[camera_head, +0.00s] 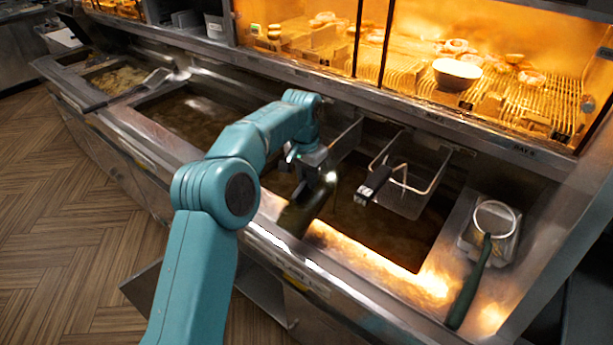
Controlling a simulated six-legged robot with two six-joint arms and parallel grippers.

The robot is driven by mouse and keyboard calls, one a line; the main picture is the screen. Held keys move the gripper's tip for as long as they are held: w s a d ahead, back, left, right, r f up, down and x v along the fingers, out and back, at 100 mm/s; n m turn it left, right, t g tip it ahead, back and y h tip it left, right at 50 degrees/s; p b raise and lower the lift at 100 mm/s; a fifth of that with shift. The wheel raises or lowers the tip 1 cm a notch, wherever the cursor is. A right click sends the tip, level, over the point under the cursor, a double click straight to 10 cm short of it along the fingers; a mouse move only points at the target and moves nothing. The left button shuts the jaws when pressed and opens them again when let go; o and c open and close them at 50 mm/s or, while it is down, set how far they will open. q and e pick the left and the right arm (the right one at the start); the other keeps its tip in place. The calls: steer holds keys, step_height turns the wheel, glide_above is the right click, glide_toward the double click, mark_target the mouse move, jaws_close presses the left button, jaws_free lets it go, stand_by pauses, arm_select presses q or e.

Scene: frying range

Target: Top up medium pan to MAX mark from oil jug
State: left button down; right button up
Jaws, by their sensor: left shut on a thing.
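My left gripper (312,172) is shut on a dark, glossy vessel (305,207), which looks like the oil jug. The jug is tilted, over the front rim of the near right oil pan (385,240). I cannot make out a stream of oil. A second oil-filled pan (190,112) lies further left, and a smaller pan (118,80) with pale food in it is at the far left. I cannot tell by a label which is the medium pan, and no MAX mark is readable. My right gripper is not in view.
A wire basket (412,190) with a black handle sits at the back of the near right pan. A round skimmer (494,218) with a green handle lies on the right ledge.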

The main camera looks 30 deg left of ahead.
arm_select(q)
steer(key=shift+w+f+g, duration=0.15)
steer(key=shift+w+g, duration=0.25)
steer(key=shift+f, duration=0.1)
stand_by(1.8)
